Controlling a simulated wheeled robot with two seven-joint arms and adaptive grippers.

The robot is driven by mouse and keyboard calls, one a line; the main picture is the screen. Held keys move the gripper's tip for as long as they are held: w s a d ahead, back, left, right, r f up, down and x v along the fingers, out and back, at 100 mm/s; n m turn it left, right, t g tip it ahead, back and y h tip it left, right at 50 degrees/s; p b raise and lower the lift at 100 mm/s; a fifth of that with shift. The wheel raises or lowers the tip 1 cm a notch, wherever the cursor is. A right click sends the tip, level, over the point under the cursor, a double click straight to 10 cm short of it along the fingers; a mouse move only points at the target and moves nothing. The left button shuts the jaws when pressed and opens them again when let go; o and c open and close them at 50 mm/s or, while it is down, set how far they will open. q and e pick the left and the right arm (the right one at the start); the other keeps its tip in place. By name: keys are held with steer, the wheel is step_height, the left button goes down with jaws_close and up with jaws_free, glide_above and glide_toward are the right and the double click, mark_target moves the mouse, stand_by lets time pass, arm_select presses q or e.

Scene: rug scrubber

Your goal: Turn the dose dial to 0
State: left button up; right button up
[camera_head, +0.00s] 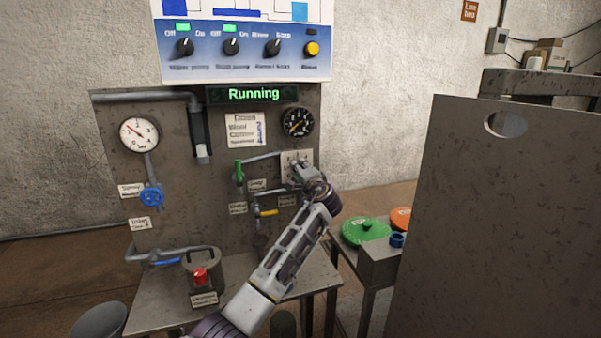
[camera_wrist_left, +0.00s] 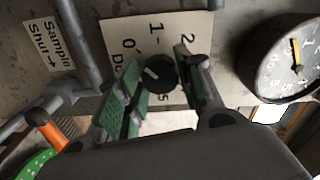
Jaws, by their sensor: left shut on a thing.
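The dose dial is a small black knob (camera_wrist_left: 160,73) on a pale plate with numbers (camera_wrist_left: 118,28), seen in the left wrist view. A short white mark on the knob points to the left and slightly up, on the side of the 0; part of the scale is hidden by the fingers. My left gripper (camera_wrist_left: 158,85) has its green-padded fingers on both sides of the knob and is shut on it. In the head view my left gripper (camera_head: 300,173) covers most of the dial, and the plate (camera_head: 291,157) shows behind it. My right gripper is not in view.
A round black gauge (camera_head: 298,121) is just above the dial. A sign reads "Running" (camera_head: 254,94). A tall grey panel (camera_head: 490,220) stands at right.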

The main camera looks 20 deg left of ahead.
arm_select(q)
steer(key=shift+f, duration=0.1)
steer(key=o, duration=1)
steer(key=shift+s, duration=0.1)
steer(key=v, duration=1.2)
steer(key=shift+d, duration=0.1)
steer(key=p+v, duration=0.1)
steer(key=v, duration=0.7)
steer(key=shift+s+d+p, duration=0.2)
steer(key=shift+s+p, duration=0.1)
steer(key=shift+p, duration=0.05)
stand_by(0.3)
